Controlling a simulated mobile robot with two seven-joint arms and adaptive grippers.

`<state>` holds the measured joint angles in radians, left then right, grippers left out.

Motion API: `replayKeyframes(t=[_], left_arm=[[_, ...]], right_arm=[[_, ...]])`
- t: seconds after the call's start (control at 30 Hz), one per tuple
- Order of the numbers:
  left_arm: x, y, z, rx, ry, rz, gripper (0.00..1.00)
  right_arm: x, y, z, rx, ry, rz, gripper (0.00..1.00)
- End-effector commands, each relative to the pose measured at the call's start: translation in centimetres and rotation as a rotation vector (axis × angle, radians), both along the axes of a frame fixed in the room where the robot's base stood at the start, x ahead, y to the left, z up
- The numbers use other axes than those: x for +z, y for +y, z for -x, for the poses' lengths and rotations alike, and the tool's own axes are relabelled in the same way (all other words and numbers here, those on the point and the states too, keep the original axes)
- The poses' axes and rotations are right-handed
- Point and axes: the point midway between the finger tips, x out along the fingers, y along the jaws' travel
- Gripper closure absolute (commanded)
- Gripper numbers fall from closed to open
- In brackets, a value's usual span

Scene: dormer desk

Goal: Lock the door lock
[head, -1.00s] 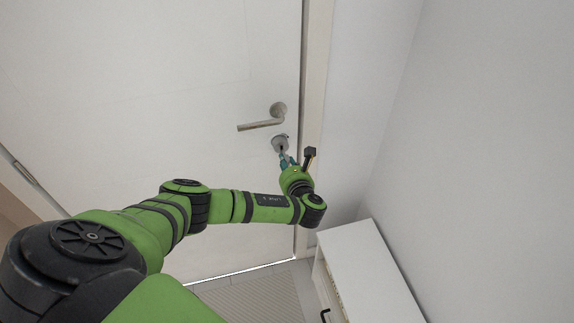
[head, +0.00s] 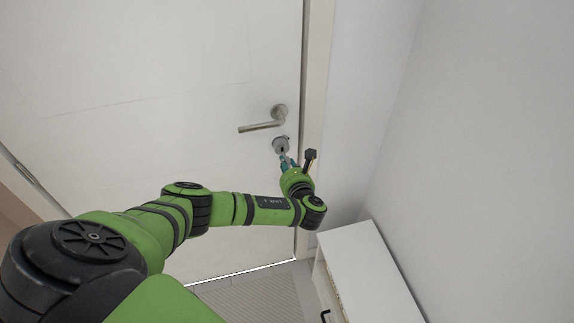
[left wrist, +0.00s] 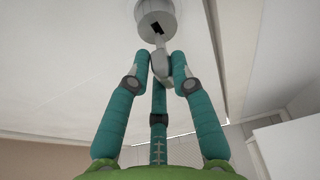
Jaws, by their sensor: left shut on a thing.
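The round grey door lock (head: 280,144) sits on the white door (head: 150,90), just below the lever handle. In the left wrist view the lock (left wrist: 157,18) is at the top, with a dark slot and a small grey thumb-turn (left wrist: 160,64) hanging toward me. My left gripper (head: 284,159) reaches up to it from below. In the left wrist view its teal fingers (left wrist: 161,66) are closed around the thumb-turn's end. The fingertips partly hide the turn's lower end. My right gripper is not in view.
The lever handle (head: 262,126) is close above the lock. The door frame (head: 313,80) and a plain wall stand close on the right. A white cabinet (head: 365,275) stands low at the right. A ribbed mat (head: 250,292) lies on the floor.

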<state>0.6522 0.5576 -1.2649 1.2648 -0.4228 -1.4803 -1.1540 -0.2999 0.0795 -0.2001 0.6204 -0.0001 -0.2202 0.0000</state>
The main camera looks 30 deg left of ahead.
Motion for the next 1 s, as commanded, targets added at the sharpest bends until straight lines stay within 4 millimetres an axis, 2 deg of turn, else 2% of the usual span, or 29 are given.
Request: replayKeyframes(t=[1.0], left_arm=[[0.14,0.04,0.02,0.001,0.000,0.000,1.00]], right_arm=[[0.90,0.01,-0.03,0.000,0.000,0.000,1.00]])
